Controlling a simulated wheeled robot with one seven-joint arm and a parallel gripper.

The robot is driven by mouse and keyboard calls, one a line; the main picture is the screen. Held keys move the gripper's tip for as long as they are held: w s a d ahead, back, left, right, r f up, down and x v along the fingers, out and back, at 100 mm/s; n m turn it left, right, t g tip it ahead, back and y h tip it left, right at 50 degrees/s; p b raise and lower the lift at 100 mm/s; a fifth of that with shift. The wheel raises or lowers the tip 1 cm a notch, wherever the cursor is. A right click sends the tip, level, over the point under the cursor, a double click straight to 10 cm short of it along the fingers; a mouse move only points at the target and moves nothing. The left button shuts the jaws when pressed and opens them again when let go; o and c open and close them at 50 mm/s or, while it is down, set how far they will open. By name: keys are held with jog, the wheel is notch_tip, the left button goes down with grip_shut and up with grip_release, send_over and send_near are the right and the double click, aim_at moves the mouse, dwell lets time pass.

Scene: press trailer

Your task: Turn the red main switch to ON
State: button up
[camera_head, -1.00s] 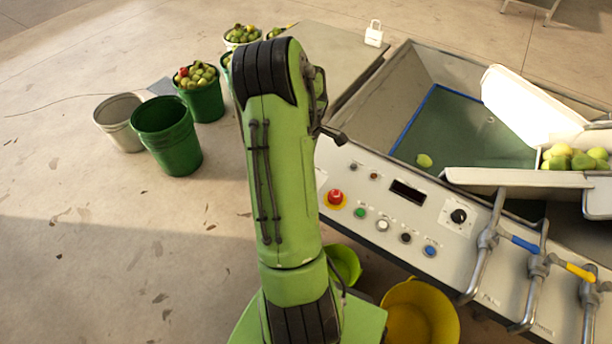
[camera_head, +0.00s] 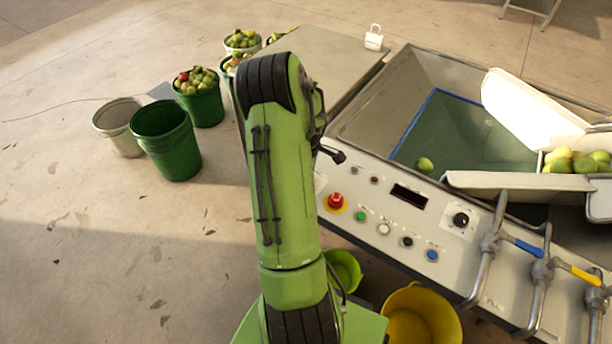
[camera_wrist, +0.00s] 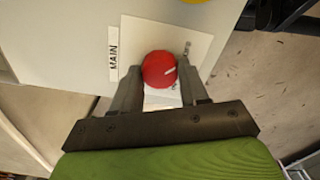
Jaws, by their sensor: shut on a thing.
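The red main switch (camera_wrist: 159,69) is a round red knob with a white mark on its face, on a pale square plate (camera_wrist: 136,35) beside a label reading MAIN (camera_wrist: 113,52). The white mark points to the right and slightly up in the wrist view. My gripper (camera_wrist: 160,78) is shut on the red knob, one finger on each side of it. In the head view the switch and my gripper are hidden behind my green arm.
The press panel carries a red stop button (camera_head: 335,201), a black knob (camera_head: 460,220) and several small buttons. Blue (camera_head: 529,248) and yellow (camera_head: 585,275) valve handles stand at the right. Green buckets (camera_head: 168,140) stand on the floor at left, and a yellow bucket (camera_head: 455,318) below the panel.

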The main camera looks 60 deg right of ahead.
jog(key=m, duration=0.4)
jog(key=shift+m, duration=0.4)
jog(key=m, duration=0.4)
jog(key=shift+m, duration=0.3)
jog(key=m, duration=0.4)
jog(key=shift+b, duration=0.3)
jog(key=shift+m, duration=2.2)
jog(key=o, duration=1.1)
jog(key=shift+c, duration=0.2)
notch_tip(320, 180, up, 16)
jog(key=p, duration=0.4)
